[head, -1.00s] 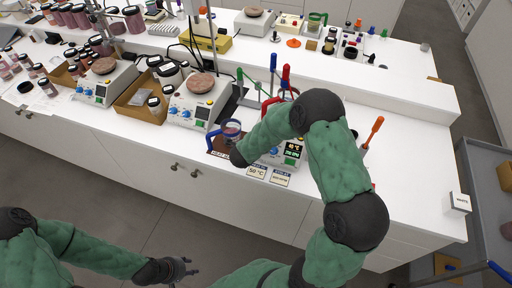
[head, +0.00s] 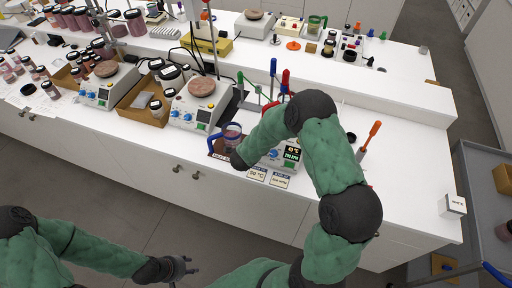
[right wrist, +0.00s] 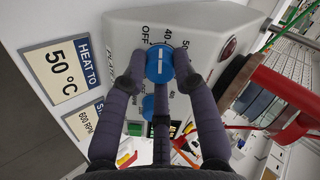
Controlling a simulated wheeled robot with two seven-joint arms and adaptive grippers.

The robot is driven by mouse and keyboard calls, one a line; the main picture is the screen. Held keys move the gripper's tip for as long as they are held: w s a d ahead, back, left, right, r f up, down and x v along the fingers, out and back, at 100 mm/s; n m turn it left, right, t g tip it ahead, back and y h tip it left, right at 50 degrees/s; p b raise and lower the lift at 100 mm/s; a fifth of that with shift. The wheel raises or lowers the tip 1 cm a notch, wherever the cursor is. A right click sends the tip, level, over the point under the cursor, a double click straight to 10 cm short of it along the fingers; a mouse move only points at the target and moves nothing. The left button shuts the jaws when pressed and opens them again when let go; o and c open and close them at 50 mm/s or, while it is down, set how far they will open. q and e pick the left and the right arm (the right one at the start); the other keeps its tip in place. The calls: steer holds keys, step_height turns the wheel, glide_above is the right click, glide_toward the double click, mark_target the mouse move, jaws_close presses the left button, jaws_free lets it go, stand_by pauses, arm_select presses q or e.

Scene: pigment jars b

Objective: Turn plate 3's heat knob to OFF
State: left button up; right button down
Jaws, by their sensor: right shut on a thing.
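Plate 3's panel (right wrist: 122,45) fills the upper middle of the right wrist view, with OFF, 40 and 50 printed above a blue heat knob (right wrist: 158,66). The knob's white line runs up and down, toward the space around OFF and 40. My right gripper (right wrist: 158,72) is shut on this knob, its fingers around the knob's sides. A second blue knob (right wrist: 148,104) sits below, partly hidden by a finger. In the head view, plate 3's lit display (head: 291,153) shows beside my right arm, which hides much of the plate. My left gripper (head: 190,268) is open and empty, low over the floor.
A HEAT TO 50 °C card (right wrist: 62,75) stands beside the panel; it also shows in the head view (head: 257,174).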

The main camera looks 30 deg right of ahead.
steer(key=n+p, duration=0.3)
steer(key=shift+r, duration=0.2)
steer(key=shift+w+f+n+p, duration=0.1)
steer(key=shift+n+p, duration=0.9)
steer(key=shift+n, duration=0.3)
steer(key=c, duration=1)
jaws_free()
steer(key=v, duration=1.2)
steer(key=shift+w, duration=0.1)
